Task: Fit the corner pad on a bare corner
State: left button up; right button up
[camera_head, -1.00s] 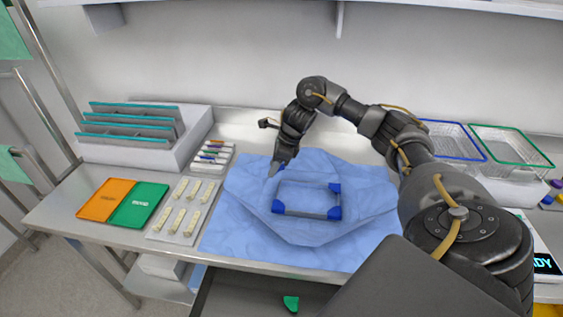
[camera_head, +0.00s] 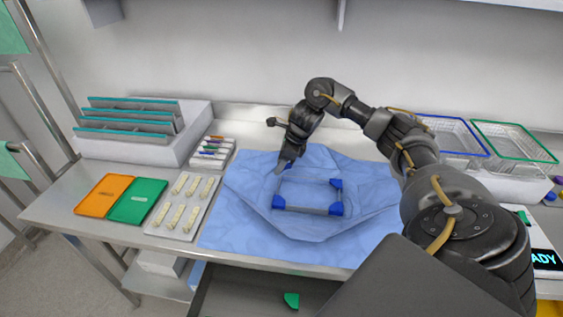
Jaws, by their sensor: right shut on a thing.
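A grey rectangular frame (camera_head: 308,209) lies flat on a crumpled blue cloth (camera_head: 235,222) in the middle of the table. Blue corner pads show at its near left corner (camera_head: 278,202), near right corner (camera_head: 336,209) and far right corner (camera_head: 336,183). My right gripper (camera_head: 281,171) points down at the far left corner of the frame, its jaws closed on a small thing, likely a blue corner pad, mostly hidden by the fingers. I cannot tell if that pad touches the frame. My left gripper is not in view.
A tray with several pale pieces (camera_head: 165,222), orange (camera_head: 103,195) and green (camera_head: 138,203) panels and a divided white rack (camera_head: 190,150) stand left. Blue-rimmed (camera_head: 452,152) and green-rimmed (camera_head: 515,158) wire baskets stand at the right, behind my right arm.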

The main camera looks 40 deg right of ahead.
jog(key=shift+f+b, duration=1.45)
jog(key=shift+f, duration=0.5)
jog(key=shift+s+f+b, duration=0.1)
jog(key=shift+f+b, duration=0.25)
jog(key=shift+f, duration=0.05)
jog(key=shift+a, duration=0.1)
